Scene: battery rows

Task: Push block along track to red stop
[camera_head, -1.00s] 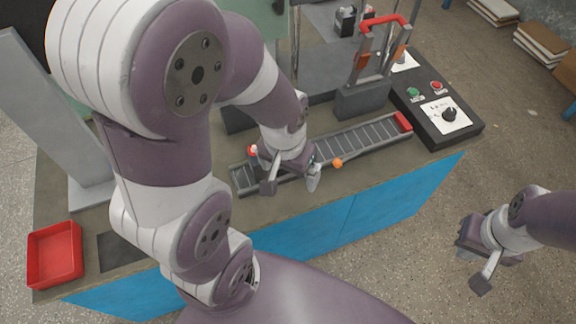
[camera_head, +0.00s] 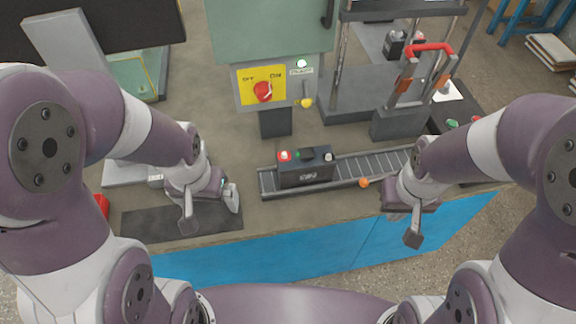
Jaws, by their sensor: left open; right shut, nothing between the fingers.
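The block, a dark battery-like box (camera_head: 306,176) with a red cap and a pale cap on top, sits upright on the left part of the roller track (camera_head: 372,162). The track runs to the right and passes behind my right arm. The red stop is hidden there. My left gripper (camera_head: 211,211) is open and empty over the dark mat, left of the track and apart from the block. My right gripper (camera_head: 403,222) is shut and empty, at the table's front edge in front of the track's right part, apart from the block.
An orange ball-like knob (camera_head: 364,182) is at the track's front side. A panel with a red switch (camera_head: 262,91) stands behind the block. A press-like frame with a red handle (camera_head: 430,48) stands behind the track. A dark mat (camera_head: 150,222) lies at front left.

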